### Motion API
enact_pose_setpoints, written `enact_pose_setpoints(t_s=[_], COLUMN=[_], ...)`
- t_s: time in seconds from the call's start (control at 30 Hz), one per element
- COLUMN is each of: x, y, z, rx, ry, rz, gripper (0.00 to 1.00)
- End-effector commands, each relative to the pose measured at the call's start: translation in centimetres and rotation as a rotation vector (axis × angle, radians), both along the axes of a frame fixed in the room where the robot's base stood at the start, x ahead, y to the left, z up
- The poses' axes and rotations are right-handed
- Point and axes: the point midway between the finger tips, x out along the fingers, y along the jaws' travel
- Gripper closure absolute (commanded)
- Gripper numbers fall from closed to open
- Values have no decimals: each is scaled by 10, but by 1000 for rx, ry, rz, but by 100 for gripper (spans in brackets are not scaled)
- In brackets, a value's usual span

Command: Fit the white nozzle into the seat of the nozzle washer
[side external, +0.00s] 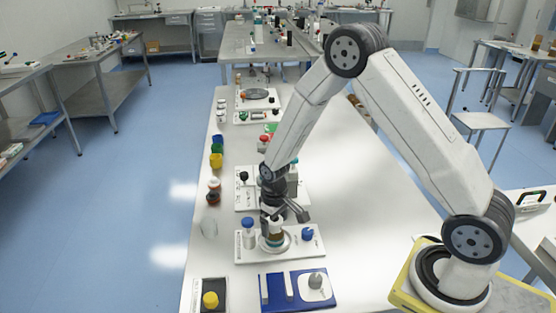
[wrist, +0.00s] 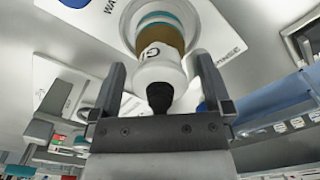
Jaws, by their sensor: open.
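The white nozzle (wrist: 158,72) has a dark tip and stands between the two fingers of my gripper (wrist: 161,66) in the wrist view. The fingers are open, with a gap visible on both sides of it. A brown band and a teal ring show beyond the nozzle, over a round pale base. In the side view my gripper (side external: 275,217) is low over the nozzle washer (side external: 301,251), a white plate with a round metal seat (side external: 287,246). The gripper partly hides the nozzle there, and I cannot tell how deep it sits.
A blue-topped white bottle (side external: 249,232) and a blue knob (side external: 308,234) stand on the same plate, either side of the seat. A blue tray (side external: 327,300) and a yellow-capped item (side external: 210,299) lie in front. Coloured jars (side external: 216,160) line the left edge.

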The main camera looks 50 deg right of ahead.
Motion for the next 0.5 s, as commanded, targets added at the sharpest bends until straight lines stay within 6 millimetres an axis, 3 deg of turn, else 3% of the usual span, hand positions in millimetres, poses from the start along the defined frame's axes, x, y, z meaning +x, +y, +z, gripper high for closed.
enact_pose_setpoints(t_s=[0.5], x=[0], y=[0], z=[54], rx=[0], ry=[-1], rz=[0], gripper=[0])
